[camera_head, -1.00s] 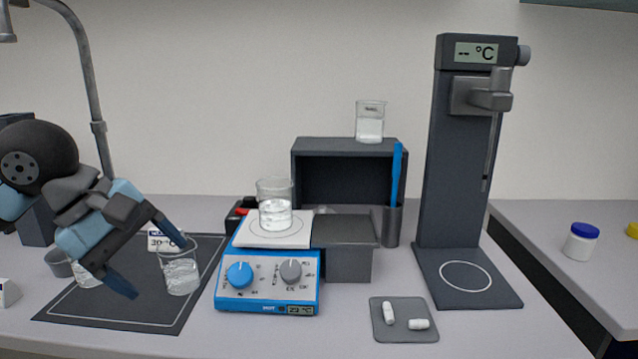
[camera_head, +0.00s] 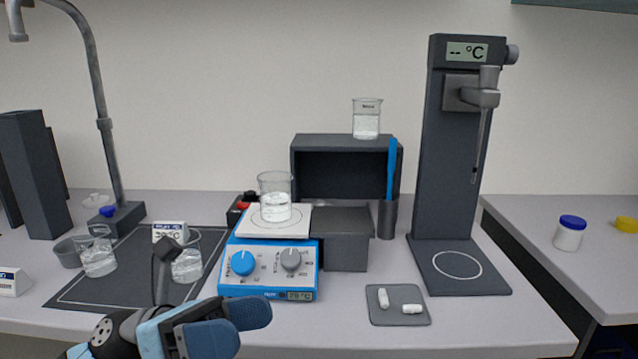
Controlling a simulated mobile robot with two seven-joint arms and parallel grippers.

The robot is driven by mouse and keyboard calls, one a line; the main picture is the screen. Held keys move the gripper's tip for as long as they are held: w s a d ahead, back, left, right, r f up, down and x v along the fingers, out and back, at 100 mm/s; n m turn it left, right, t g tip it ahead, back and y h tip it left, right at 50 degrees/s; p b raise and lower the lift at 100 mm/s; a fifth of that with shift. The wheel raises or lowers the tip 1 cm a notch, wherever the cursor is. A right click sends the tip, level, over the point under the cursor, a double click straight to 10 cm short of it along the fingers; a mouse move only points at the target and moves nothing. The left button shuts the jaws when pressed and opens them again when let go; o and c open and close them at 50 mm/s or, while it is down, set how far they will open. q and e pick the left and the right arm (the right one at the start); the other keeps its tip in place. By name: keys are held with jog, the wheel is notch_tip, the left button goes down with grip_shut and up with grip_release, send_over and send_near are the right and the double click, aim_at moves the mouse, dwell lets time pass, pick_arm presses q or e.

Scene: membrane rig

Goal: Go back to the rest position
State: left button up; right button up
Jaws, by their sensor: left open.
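My left gripper (camera_head: 228,327) is low at the bottom left of the head view, close to the camera. Its dark blue fingers point right, and I see nothing held between them. It is in front of the bench's front edge, apart from the glassware. A dark part of my arm rises in front of one glass beaker (camera_head: 188,267) on the dark mat (camera_head: 130,286) and partly hides it. A second beaker (camera_head: 98,260) stands on the mat's left side. My right gripper is not in view.
A blue hotplate stirrer (camera_head: 268,272) bears a beaker with clear liquid (camera_head: 275,205). A grey pad (camera_head: 398,317) with two white bars lies to its right. A tall dark thermometer stand (camera_head: 448,150) stands further right. A tap (camera_head: 100,110) rises at the left.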

pick_arm(q)
jog(key=w+a+f+n+t+y, duration=0.25)
jog(key=f+n+t+y, duration=0.35)
jog(key=n+t, duration=0.8)
jog(key=w+a+f+n+t+y, duration=0.25)
jog(key=f+n+t, duration=0.55)
jog(key=n, duration=1.1)
jog(key=s+a+f+n+g+y, duration=0.2)
jog(key=s+f+n+g+y, duration=0.25)
jog(key=f+n, duration=0.4)
jog(key=s+a+f+n+g+y, duration=0.1)
jog(key=s+f+n+g+y, duration=0.4)
jog(key=f, duration=0.7)
jog(key=s+a+r+p, duration=0.1)
jog(key=s+r+p, duration=0.1)
jog(key=r+p, duration=0.6)
jog(key=s+a+r+t+p, duration=0.1)
jog(key=r+p, duration=0.7)
jog(key=p, duration=1.4)
jog(key=shift+s+a+r+n, duration=0.2)
jog(key=shift+s+a+n, duration=0.25)
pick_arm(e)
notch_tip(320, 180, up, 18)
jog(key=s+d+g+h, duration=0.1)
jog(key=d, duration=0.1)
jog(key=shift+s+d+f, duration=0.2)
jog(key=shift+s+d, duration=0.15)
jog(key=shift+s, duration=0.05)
